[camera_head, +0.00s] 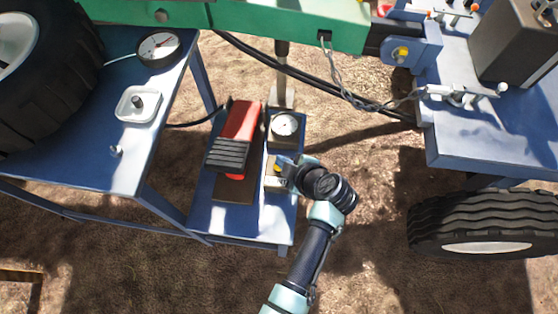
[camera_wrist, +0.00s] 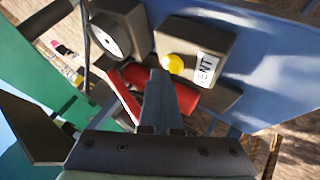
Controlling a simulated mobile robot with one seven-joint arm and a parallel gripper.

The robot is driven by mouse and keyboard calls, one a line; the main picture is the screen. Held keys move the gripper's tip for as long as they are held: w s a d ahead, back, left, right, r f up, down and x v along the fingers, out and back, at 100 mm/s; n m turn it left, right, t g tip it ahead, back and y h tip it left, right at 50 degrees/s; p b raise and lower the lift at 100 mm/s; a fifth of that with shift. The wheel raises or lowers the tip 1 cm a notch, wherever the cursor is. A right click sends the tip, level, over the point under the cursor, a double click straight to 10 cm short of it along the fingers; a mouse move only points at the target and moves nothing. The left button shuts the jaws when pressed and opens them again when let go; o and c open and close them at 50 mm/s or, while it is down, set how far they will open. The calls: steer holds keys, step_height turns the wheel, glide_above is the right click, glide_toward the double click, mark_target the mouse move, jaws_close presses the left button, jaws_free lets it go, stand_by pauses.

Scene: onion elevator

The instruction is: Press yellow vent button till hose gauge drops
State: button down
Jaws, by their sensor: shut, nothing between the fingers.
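The yellow vent button (camera_wrist: 174,65) sits on a grey box (camera_wrist: 196,45) with a white label reading VENT. In the head view, a bit of yellow (camera_head: 277,169) shows beside my gripper (camera_head: 284,177), which partly hides the box. My gripper (camera_wrist: 159,75) is shut and empty, its fingertips close beside the button in the wrist view. I cannot tell whether they touch it. A round white-faced gauge (camera_head: 285,124) stands behind the box on the same low blue stand; it also shows in the wrist view (camera_wrist: 107,40). Its needle is too small to read.
A red and black foot pedal (camera_head: 240,122) stands left of the button box. Another round gauge (camera_head: 159,48) and a white dish (camera_head: 138,104) are on the blue bench (camera_head: 85,160) at left. A green beam (camera_head: 270,22) crosses above. A tyre (camera_head: 485,222) lies right.

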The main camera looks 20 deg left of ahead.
steer(key=shift+r, duration=0.1)
stand_by(0.3)
steer(key=shift+r+p, duration=0.7)
steer(key=shift+r, duration=0.15)
step_height(320, 180, up, 5)
steer(key=p, duration=0.3)
steer(key=shift+p, duration=0.4)
